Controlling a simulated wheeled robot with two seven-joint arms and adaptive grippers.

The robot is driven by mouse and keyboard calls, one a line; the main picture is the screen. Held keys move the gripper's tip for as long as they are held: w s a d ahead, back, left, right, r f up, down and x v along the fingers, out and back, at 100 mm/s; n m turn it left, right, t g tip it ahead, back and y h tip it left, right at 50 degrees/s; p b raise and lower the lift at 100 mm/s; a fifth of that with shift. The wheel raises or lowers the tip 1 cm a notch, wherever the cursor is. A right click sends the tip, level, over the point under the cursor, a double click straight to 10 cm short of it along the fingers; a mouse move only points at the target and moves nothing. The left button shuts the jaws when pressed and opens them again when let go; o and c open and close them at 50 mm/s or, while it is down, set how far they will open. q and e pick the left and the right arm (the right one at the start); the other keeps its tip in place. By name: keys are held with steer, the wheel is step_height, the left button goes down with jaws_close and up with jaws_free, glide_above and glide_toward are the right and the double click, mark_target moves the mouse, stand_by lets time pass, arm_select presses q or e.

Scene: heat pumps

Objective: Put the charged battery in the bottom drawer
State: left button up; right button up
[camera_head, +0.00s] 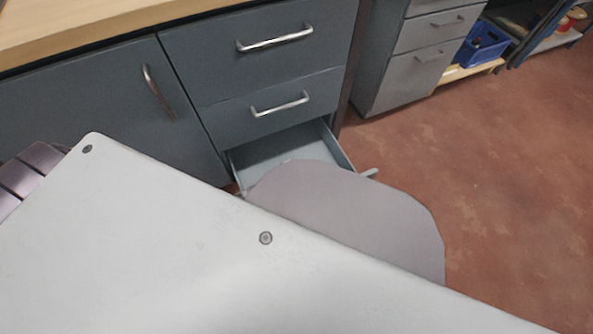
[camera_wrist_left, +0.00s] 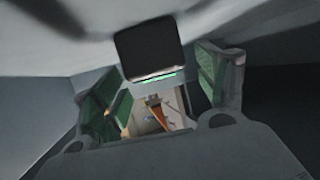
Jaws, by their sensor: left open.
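The bottom drawer (camera_head: 345,147) of the grey cabinet is pulled out in the head view. Its inside shows at the back, and my grey arm covers its front. In the left wrist view, my left gripper (camera_wrist_left: 160,75) is open, with green pads on its fingers. A black block with a lit green strip (camera_wrist_left: 148,48), which looks like the battery, is between or just beyond the fingertips. There is a gap between it and the right-hand finger; contact with the left-hand finger is unclear. The head view does not show the left gripper or battery. My right gripper is in neither view.
Two shut drawers (camera_head: 270,65) with bar handles are above the open drawer, and a cabinet door (camera_head: 95,110) is left of it. A second drawer unit (camera_head: 405,75) and a blue crate (camera_head: 480,45) stand farther back. The red floor at right is clear.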

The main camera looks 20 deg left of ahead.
mark_target(298, 170)
arm_select(q)
steer(key=p+v, duration=0.1)
steer(key=v, duration=0.2)
steer(key=shift+s+r+p, duration=0.1)
steer(key=shift+r+p, duration=0.05)
steer(key=shift+p, duration=0.15)
steer(key=shift+p+v, duration=0.7)
steer(key=shift+v, duration=0.7)
steer(key=shift+s+a, duration=0.1)
